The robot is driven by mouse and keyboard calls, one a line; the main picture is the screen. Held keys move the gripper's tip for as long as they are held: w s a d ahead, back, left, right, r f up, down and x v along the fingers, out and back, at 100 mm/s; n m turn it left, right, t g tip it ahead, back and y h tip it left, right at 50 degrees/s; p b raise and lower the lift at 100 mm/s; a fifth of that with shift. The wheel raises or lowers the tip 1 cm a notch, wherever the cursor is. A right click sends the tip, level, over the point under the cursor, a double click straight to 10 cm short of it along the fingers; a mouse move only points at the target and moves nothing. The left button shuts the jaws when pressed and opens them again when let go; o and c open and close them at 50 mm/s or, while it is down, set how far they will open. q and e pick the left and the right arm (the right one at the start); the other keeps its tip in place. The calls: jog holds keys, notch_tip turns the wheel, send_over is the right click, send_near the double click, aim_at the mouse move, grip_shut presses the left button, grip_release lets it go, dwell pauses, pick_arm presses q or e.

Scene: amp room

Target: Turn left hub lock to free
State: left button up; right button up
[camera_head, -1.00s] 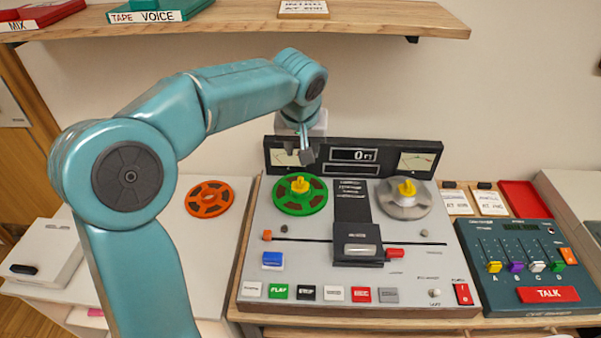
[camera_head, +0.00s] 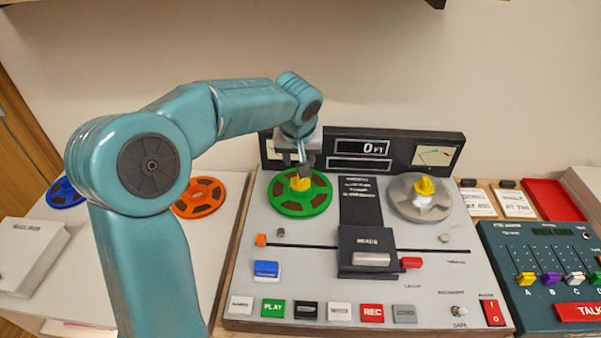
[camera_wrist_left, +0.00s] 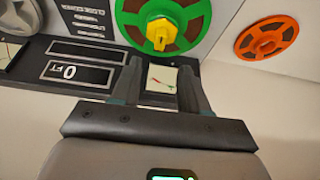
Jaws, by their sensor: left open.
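The left hub lock (camera_head: 300,184) is a yellow knob at the centre of the green reel (camera_head: 318,199) on the tape deck. It also shows in the left wrist view (camera_wrist_left: 160,32), where the green reel (camera_wrist_left: 195,35) surrounds it. My left gripper (camera_head: 307,163) is above the back of the green reel, just behind and above the knob. In the left wrist view its two fingers (camera_wrist_left: 163,82) are apart, with nothing but a meter seen between them. The fingertips are close to the knob but not around it. My right gripper is not in view.
The grey right reel carries another yellow hub lock (camera_head: 424,186). The black meter panel (camera_head: 405,150) stands behind the reels, close to my gripper. The head block (camera_head: 364,250) sits in the middle. An orange reel (camera_head: 198,197) lies on the left table.

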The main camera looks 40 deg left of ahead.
pick_arm(q)
jog(key=x, duration=0.9)
jog(key=shift+f, duration=0.25)
grip_shut()
